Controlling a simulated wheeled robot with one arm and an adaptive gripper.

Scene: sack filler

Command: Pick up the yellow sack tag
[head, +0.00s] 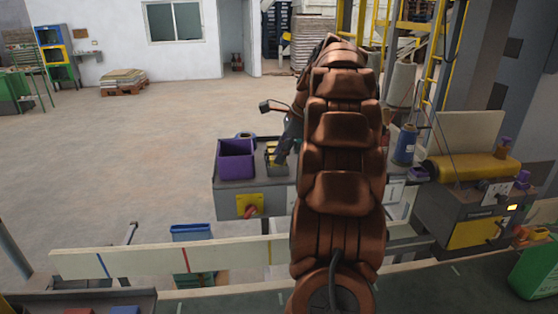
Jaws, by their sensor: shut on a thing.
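My gripper (282,152) is small and dark in the head view, left of my copper-coloured arm, which hides part of it. It points down at a small grey holder on the machine's grey top. Yellow sack tag material (271,156) shows at the fingers, in or just above this holder (276,169). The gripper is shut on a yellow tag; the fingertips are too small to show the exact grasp. I cannot tell whether the tag is clear of the holder.
A purple bin (236,160) stands just left of the holder. A blue spool (405,145) stands right of my arm. A pale board (160,259) with coloured marks runs along the front. A blue crate (192,233) is below the machine. Open floor lies to the left.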

